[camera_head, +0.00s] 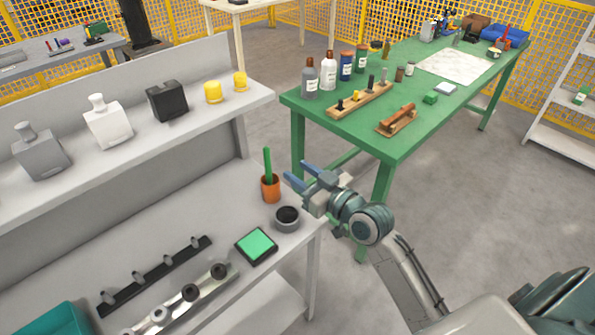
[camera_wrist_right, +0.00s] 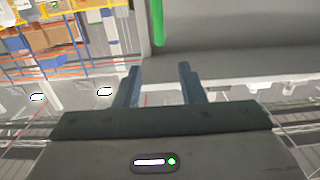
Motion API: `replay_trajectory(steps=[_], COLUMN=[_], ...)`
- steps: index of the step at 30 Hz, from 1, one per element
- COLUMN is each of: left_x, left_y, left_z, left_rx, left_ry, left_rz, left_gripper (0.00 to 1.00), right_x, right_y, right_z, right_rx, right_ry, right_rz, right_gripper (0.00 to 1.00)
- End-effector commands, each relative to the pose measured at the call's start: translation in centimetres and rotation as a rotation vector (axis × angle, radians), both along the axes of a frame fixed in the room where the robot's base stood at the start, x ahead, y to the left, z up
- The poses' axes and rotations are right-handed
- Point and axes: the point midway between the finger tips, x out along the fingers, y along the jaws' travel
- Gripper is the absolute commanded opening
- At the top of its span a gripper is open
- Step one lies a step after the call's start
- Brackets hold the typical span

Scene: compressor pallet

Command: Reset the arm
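My right arm comes in from the lower right in the head view. Its gripper (camera_head: 300,175) has blue fingers and is held in the air at the right end of the grey bench, just right of the orange cup. In the right wrist view the two fingers of this gripper (camera_wrist_right: 157,85) stand apart with nothing between them, so it is open and empty. My left gripper does not show in either view.
The grey bench holds an orange cup (camera_head: 270,188) with a green stick, a dark round pot (camera_head: 287,218) and a green-topped pad (camera_head: 256,245). A shelf (camera_head: 190,120) stands above it. A green table (camera_head: 400,149) with bottles is behind the gripper. Grey floor lies between.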

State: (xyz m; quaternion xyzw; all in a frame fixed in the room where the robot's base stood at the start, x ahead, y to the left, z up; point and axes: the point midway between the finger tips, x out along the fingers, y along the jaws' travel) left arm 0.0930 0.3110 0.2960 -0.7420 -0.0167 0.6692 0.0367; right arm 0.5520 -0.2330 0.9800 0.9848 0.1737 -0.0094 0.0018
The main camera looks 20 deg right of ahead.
Motion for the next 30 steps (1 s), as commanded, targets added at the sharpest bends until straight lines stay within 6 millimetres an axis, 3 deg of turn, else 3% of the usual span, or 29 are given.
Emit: replay_trajectory(steps=[10, 14, 17, 21, 24, 30], left_x=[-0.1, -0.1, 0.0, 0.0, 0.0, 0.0], left_y=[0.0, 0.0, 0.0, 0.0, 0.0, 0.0], left_z=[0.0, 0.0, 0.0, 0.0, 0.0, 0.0], left_rx=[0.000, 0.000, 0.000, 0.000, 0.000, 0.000], left_ry=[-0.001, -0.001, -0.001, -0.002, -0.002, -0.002], left_rz=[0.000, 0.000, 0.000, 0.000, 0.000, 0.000], left_gripper=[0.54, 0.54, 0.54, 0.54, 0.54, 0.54], right_x=[0.0, -1.6, -4.9, -11.4, -15.3, -21.9], right_y=[0.0, 0.5, 0.9, 0.3, -0.5, -2.2], right_z=[-0.2, -2.6, -6.9, -12.8, -15.3, -18.0], right_rx=[-0.002, -0.036, -0.097, -0.193, -0.236, -0.296], right_ry=[0.006, 0.099, 0.275, 0.573, 0.733, 0.978], right_rz=[0.000, 0.002, -0.006, -0.057, -0.104, -0.199], right_gripper=[0.36, 0.36, 0.36, 0.36, 0.36, 0.36])
